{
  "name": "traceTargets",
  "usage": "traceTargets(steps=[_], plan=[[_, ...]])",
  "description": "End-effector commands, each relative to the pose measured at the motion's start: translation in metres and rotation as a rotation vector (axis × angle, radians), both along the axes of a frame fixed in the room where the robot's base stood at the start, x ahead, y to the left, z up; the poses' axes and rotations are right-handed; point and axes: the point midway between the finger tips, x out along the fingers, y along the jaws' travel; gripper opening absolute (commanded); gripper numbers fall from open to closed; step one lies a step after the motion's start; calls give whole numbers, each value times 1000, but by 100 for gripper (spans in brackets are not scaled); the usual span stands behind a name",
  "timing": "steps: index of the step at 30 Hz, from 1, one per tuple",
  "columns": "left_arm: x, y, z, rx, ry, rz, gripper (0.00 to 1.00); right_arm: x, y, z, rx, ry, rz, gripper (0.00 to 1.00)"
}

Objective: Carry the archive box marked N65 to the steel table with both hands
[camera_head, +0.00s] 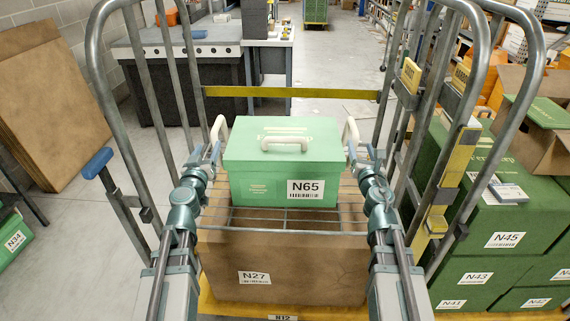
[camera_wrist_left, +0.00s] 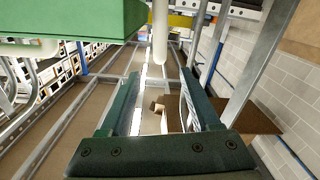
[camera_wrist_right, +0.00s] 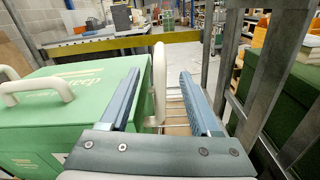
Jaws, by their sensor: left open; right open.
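The light green archive box marked N65 (camera_head: 282,165) stands upright on a wire shelf (camera_head: 290,222) inside a tube-framed cart. It has a white lid handle and a white handle on each side. My left gripper (camera_head: 211,154) is open at the box's left handle (camera_head: 218,132); in the left wrist view that handle (camera_wrist_left: 160,30) shows just beyond the fingertips. My right gripper (camera_head: 359,155) is open at the right handle (camera_head: 350,135); in the right wrist view that handle (camera_wrist_right: 159,80) appears between the fingers. A grey-topped table (camera_head: 160,52), probably the steel table, stands at back left.
The cart's steel uprights (camera_head: 138,120) flank both arms, and a yellow bar (camera_head: 290,93) crosses behind the box. A brown box marked N27 (camera_head: 285,265) is below. Green boxes (camera_head: 490,235) are stacked at right. Clear floor (camera_head: 335,115) lies beyond the cart.

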Motion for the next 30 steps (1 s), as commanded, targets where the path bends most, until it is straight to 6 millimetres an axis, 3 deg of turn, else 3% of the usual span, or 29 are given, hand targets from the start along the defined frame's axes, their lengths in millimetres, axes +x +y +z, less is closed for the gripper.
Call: traceTargets(steps=[8,21,30], plan=[[36,-1,0,0,0,-1,63,36,-1,0,1,0,0,63],[117,-3,0,0,0,-1,63,117,-3,0,2,0,0,63],[133,-4,0,0,0,-1,63,133,-4,0,2,0,-1,63]])
